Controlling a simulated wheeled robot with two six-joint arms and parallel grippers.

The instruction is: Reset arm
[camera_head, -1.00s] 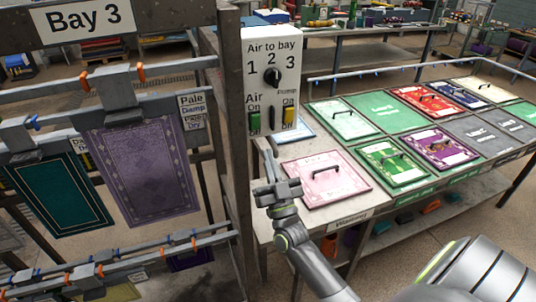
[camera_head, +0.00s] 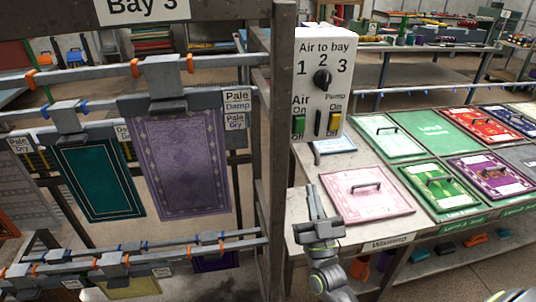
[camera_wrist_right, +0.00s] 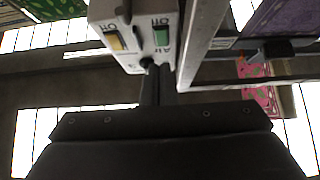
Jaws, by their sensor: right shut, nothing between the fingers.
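My right gripper (camera_head: 311,201) is shut and empty. In the head view it points up, just below the white control box (camera_head: 326,62) and left of the pink panel (camera_head: 366,193). In the right wrist view the closed fingers (camera_wrist_right: 158,84) show below the control box, near its green and yellow switches. The box has a black dial (camera_head: 322,78) with numbers 1, 2 and 3, a green Air switch (camera_head: 299,124) and a yellow Pump switch (camera_head: 335,122). My left gripper does not show.
A grey post (camera_head: 274,150) stands just left of my right gripper. Further left, a purple rug (camera_head: 180,160) and a dark green rug (camera_head: 97,180) hang from rails. The table on the right carries several handled panels, including a green one (camera_head: 440,187).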

